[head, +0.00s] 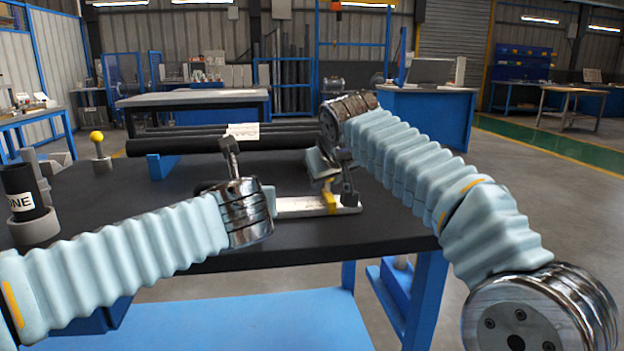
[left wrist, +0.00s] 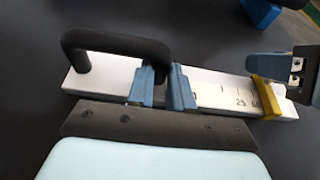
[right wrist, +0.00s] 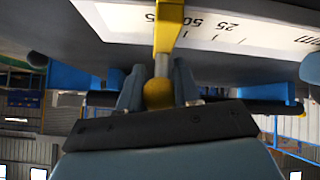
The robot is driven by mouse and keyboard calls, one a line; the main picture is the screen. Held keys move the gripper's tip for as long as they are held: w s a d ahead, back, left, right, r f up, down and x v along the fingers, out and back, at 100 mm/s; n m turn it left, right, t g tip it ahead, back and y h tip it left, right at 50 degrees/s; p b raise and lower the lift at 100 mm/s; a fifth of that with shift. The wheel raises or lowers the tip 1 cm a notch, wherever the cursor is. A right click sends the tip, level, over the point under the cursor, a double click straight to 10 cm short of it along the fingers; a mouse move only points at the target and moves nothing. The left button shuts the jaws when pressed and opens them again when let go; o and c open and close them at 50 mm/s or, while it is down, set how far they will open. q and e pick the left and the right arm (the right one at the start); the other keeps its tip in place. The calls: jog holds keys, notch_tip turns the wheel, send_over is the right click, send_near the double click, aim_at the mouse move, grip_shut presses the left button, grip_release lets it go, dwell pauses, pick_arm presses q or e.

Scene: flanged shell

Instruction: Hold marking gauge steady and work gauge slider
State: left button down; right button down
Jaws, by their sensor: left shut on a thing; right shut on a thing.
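The marking gauge is a white bar (head: 298,207) with printed scale marks, lying on the dark bench top; its bar also shows in the left wrist view (left wrist: 215,88). It has a black arched handle (left wrist: 115,42) at one end and a yellow slider (head: 330,197) towards the other. My left gripper (left wrist: 164,88) is shut on the handle's leg nearest the scale. My right gripper (right wrist: 158,88) is shut on the yellow slider's round knob, which shows between its fingers in the right wrist view. In the head view the left arm hides the handle.
Black tubes (head: 190,146) lie behind the gauge on blue supports (head: 162,166). A black cylinder (head: 24,192) in a grey holder and a yellow-topped post (head: 97,137) stand at the left. The bench top (head: 385,215) right of the gauge is clear.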

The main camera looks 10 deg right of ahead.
pick_arm(q)
jog(key=shift+a, duration=0.1)
pick_arm(e)
jog(key=c, duration=0.8)
grip_release()
jog(key=v, duration=1.2)
pick_arm(q)
jog(key=c, duration=0.9)
grip_release()
jog(key=shift+c, duration=0.2)
jog(key=shift+s, duration=0.1)
